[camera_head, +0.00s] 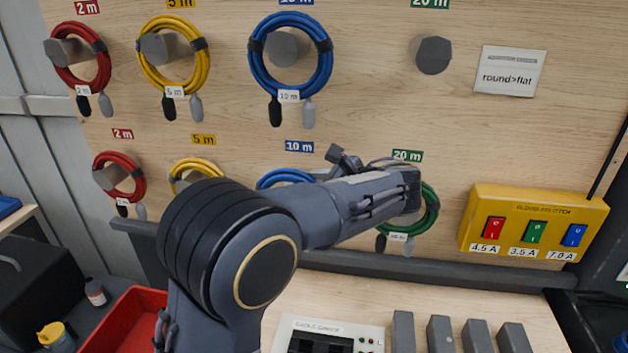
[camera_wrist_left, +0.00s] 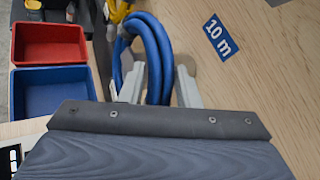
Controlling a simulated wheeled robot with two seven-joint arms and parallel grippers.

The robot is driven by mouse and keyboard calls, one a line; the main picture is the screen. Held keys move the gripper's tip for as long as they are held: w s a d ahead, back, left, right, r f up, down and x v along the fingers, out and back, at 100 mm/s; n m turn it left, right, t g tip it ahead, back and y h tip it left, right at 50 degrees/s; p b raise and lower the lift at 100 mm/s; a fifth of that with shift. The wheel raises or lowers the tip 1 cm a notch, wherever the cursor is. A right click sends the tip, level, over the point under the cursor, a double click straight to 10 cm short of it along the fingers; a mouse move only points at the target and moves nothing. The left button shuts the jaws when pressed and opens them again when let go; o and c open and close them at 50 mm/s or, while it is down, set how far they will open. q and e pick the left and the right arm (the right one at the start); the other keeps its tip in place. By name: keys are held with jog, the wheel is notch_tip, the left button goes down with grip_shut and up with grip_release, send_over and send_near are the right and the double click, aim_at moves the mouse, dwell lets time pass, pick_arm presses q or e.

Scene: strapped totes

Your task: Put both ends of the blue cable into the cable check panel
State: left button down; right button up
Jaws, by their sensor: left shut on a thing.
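The lower blue cable (camera_head: 283,177) is a coil on the board under a 10 m label, mostly hidden behind my left arm. In the left wrist view the blue cable (camera_wrist_left: 153,45) lies between the fingers of my left gripper (camera_wrist_left: 160,72), which is shut on its strands at the board. In the head view my arm hides these fingers. Another blue coil (camera_head: 322,72) hangs on the upper peg, with a black and a grey end below. The cable check panel (camera_head: 340,328) lies at the bottom edge, partly cut off. My right gripper is not in view.
Red, yellow and green (camera_head: 430,212) coils hang nearby on pegs. A yellow switch box (camera_head: 485,213) stands at right. Several grey posts (camera_head: 440,335) stand beside the panel. A red bin (camera_wrist_left: 50,42) and a blue bin (camera_wrist_left: 60,92) sit at left in the wrist view.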

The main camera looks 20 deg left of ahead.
pick_arm(q)
jog(key=s+d, duration=0.2)
jog(key=s, duration=0.6)
jog(key=shift+s, duration=0.15)
dwell(1.2)
jog(key=shift+d, duration=0.1)
